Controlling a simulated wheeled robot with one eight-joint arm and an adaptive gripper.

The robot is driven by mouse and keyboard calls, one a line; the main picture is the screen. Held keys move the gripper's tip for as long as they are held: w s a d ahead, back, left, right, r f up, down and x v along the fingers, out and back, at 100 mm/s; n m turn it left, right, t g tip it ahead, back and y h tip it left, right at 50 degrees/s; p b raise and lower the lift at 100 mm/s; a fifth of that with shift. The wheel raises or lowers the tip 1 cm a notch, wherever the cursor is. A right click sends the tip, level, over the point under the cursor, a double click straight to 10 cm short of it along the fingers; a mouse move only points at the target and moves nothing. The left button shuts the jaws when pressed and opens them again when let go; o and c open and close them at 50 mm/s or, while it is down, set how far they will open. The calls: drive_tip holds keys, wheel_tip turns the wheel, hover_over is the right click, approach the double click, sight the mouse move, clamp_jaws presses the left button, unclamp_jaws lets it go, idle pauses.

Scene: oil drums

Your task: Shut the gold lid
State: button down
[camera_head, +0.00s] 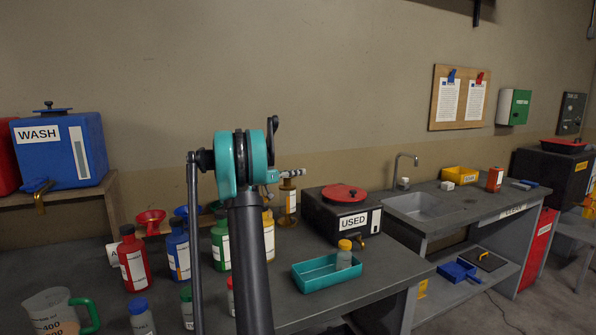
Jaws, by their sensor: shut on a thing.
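A gold container (289,204) with a white label and dark top stands on the bench behind my arm. In front of it, a gold-yellow bottle (268,236) is partly covered by my arm. I cannot make out a separate gold lid on either. A small clear bottle with a yellow cap (345,244) stands in a teal tray. My dark arm and its teal joint fill the middle of the view and hide most of my gripper. A small grey end piece, possibly my gripper (292,173), shows just above the gold container. What it grips is hidden.
A black USED tank (338,216) with a red lid is right of my arm. The blue WASH tank (60,150) is on a shelf at left. Red (132,260), blue and green bottles and a jug (55,312) crowd the left bench. A sink (425,205) is at right.

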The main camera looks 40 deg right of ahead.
drive_tip(key=shift+s+a+f+m, duration=0.1)
drive_tip(key=shift+s+f+m, duration=0.1)
drive_tip(key=shift+f+m, duration=0.6)
drive_tip(key=shift+r+m, duration=0.2)
drive_tip(key=shift+m, duration=0.1)
drive_tip(key=c, duration=1.6)
unclamp_jaws()
drive_tip(key=v, duration=1.2)
